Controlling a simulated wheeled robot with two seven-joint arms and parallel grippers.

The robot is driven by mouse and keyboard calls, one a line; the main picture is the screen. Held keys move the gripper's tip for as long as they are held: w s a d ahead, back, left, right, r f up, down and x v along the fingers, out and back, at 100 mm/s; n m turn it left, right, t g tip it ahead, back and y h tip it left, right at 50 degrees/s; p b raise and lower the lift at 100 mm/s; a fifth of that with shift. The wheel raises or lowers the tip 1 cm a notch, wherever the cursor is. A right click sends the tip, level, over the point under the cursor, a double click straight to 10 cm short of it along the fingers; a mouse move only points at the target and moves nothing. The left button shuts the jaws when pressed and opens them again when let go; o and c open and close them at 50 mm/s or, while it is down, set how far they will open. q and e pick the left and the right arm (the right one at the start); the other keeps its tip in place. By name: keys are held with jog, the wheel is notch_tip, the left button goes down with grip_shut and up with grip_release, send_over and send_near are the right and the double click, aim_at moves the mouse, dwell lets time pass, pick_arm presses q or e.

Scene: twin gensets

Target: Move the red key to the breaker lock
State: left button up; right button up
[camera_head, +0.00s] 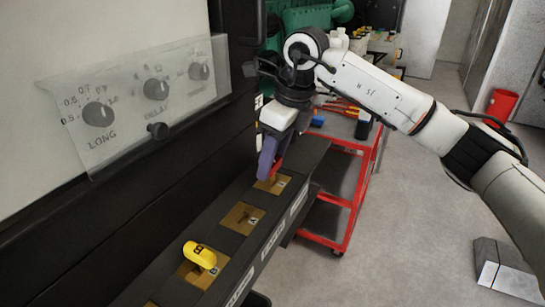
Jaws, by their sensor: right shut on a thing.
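My right gripper (271,160) points down over the far end of a dark ledge and is shut on the red key. Only a little of the red key (279,166) shows beside the purple-grey fingers. It is right above or at the far brass lock plate (267,186); I cannot tell whether its tip is in the slot. A second brass lock plate (242,218) has an empty slot. A yellow key (199,254) stands in a nearer brass plate (190,274). Small letter tags sit beside the plates, too small to read surely. My left gripper is not in view.
A red cart (349,205) with tools stands behind the ledge. A red bin (501,105) and a grey-white block (505,268) are on the open floor at right.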

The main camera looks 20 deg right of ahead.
jog(key=shift+f+b, duration=0.35)
jog(key=shift+f, duration=0.4)
jog(key=shift+f, duration=0.1)
jog(key=o, duration=1.1)
